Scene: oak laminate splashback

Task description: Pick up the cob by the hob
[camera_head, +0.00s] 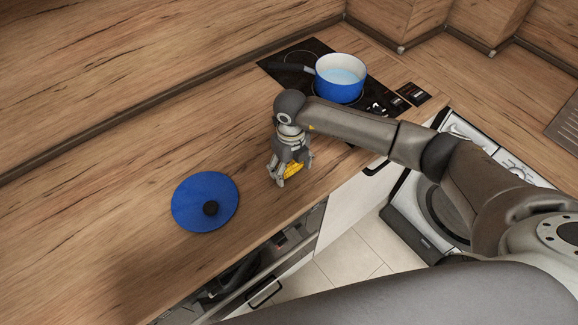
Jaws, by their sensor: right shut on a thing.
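The yellow cob (293,170) is at the worktop, left of and in front of the hob (297,65). My right gripper (288,175) points down over it and is shut on it. The fingers hide part of the cob. I cannot tell whether the cob still touches the worktop. My left gripper is not in view.
A blue pot (340,88) with a white inside stands on the hob. A blue lid (190,205) with a dark knob lies on the worktop (130,165) to the left. The worktop's front edge is close to my gripper. A white appliance (450,200) stands at the right.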

